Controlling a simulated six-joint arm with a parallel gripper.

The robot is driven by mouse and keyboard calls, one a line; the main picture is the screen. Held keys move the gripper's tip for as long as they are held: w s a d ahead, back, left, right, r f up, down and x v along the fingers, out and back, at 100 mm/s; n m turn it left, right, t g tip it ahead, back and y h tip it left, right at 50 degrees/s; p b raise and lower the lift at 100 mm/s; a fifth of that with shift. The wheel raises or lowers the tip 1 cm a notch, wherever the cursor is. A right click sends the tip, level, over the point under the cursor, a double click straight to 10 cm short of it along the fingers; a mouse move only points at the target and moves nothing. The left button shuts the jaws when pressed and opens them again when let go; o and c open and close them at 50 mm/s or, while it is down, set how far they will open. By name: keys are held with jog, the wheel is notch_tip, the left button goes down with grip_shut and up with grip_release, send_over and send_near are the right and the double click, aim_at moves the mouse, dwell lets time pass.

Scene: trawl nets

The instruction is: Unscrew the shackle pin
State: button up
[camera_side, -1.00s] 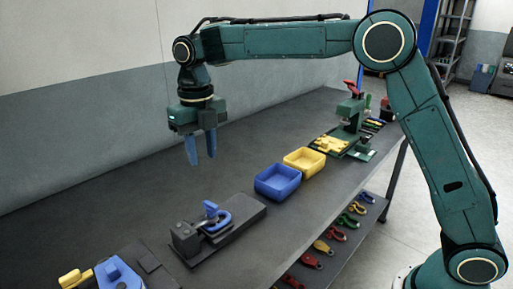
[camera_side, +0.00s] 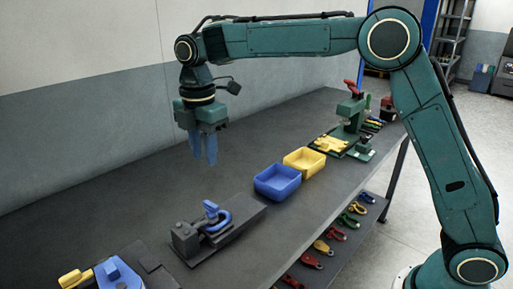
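A blue shackle (camera_side: 219,223) sits in a dark holding fixture (camera_side: 243,228) on the bench. Its blue pin head (camera_side: 210,207) stands up at the top of the shackle. My gripper (camera_side: 204,162) hangs above the bench, behind and above the shackle, fingers pointing down. It touches nothing.
A blue bin (camera_side: 278,182) and a yellow bin (camera_side: 304,161) stand right of the fixture. A green press with a red handle (camera_side: 352,105) is at the far right. A blue and yellow fixture (camera_side: 113,272) is front left.

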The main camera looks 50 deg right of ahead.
aim_at(211, 204)
jog(key=m, duration=1.7)
jog(key=shift+s+r+m, duration=0.15)
jog(key=shift+s+m, duration=0.1)
jog(key=shift+m, duration=0.15)
notch_tip(211, 204, down, 14)
jog(key=shift+r, duration=0.1)
grip_shut()
